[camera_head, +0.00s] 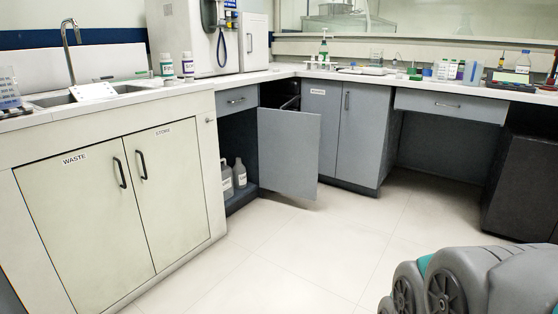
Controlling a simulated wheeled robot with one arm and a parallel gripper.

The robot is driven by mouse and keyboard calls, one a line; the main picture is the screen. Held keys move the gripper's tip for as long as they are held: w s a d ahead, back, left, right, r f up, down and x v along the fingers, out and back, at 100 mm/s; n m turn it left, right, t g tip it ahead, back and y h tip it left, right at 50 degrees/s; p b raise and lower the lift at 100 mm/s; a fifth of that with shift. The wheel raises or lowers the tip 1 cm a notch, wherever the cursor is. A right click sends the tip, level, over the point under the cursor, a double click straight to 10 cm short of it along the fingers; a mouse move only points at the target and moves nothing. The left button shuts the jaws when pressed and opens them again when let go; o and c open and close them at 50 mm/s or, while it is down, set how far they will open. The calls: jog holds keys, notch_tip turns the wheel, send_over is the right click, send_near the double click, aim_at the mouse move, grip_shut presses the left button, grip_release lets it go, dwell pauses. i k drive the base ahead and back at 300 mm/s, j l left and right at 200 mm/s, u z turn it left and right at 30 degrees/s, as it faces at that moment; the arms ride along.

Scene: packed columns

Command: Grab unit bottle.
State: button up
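Several bottles are in view, and I cannot tell which one is the unit bottle. Two large pale bottles stand inside the open lower cabinet: a jug with a handle (227,178) and a narrower-necked bottle (239,174) beside it, each with a small label. The jug is partly cut off by the cabinet's left side. On the counter right of the sink stand two small white labelled bottles, one with a green cap (167,67) and one with a dark cap (188,67). A clear bottle with a blue cap (523,63) stands at the far right. My gripper is not in view.
The grey cabinet door (290,152) stands open into the room, to the right of the cabinet opening. The WASTE and STORE doors (85,220) are shut. The pale tile floor (290,245) is clear. A dark cabinet (520,185) stands at the right.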

aim_at(239, 170)
jog(key=i+u, duration=0.1)
jog(key=i, duration=1)
jog(key=i+l, duration=0.25)
jog(key=i, duration=0.85)
jog(key=i+l+u, duration=0.1)
jog(key=i+u, duration=0.3)
jog(key=i+l+u, duration=0.35)
jog(key=i, duration=0.25)
jog(key=i+l+u, duration=0.4)
jog(key=i+l, duration=0.25)
jog(key=i, duration=0.25)
